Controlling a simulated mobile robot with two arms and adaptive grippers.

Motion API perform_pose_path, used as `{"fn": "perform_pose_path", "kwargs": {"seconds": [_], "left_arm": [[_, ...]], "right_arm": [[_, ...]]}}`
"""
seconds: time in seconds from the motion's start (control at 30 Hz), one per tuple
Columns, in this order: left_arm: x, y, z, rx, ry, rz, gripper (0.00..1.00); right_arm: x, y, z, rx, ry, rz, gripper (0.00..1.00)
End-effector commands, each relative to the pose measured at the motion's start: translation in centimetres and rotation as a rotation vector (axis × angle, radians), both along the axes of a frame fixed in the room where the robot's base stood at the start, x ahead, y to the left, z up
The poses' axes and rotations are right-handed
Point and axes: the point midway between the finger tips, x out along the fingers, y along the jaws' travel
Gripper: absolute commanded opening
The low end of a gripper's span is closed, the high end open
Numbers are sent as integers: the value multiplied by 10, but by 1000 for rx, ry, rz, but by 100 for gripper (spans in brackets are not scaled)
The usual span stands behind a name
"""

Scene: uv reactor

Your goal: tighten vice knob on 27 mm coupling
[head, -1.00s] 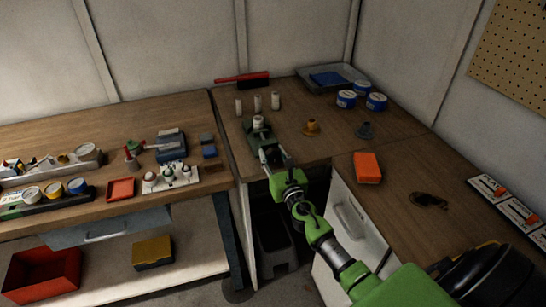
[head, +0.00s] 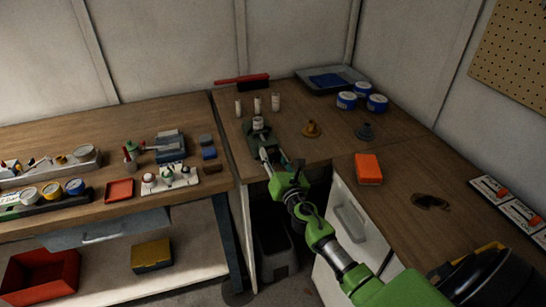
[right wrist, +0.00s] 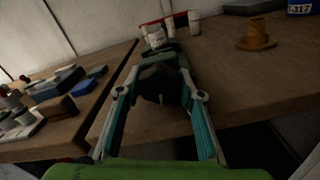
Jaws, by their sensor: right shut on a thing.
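The vice (head: 262,136) is a small dark green tool at the front edge of the back bench. A white coupling (head: 258,122) stands upright in it; it also shows in the right wrist view (right wrist: 156,38). The dark vice knob (right wrist: 160,84) faces me at the vice's near end. My right gripper (right wrist: 160,78) has its two fingers on either side of the knob, shut on it. In the head view my right gripper (head: 269,158) reaches the vice from the front, hiding the knob. My left gripper is not in view.
Several white cylinders (head: 258,105) stand behind the vice. An amber flanged part (head: 311,129) and a grey one (head: 365,132) stand to its right. An orange block (head: 368,169) lies on the right bench. A gap separates the left bench (head: 222,178) from the vice's bench.

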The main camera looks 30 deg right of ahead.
Motion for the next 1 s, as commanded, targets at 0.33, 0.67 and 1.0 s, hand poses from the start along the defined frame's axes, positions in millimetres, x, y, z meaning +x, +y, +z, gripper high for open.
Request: {"fn": "perform_pose_path", "kwargs": {"seconds": [0.33, 0.67, 1.0], "left_arm": [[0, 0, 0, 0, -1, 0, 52], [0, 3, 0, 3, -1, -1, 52], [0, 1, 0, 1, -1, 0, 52]], "right_arm": [[0, 0, 0, -2, 0, 0, 52], [-14, 3, -1, -4, 2, 0, 52], [-79, 19, -1, 0, 3, 1, 52]]}}
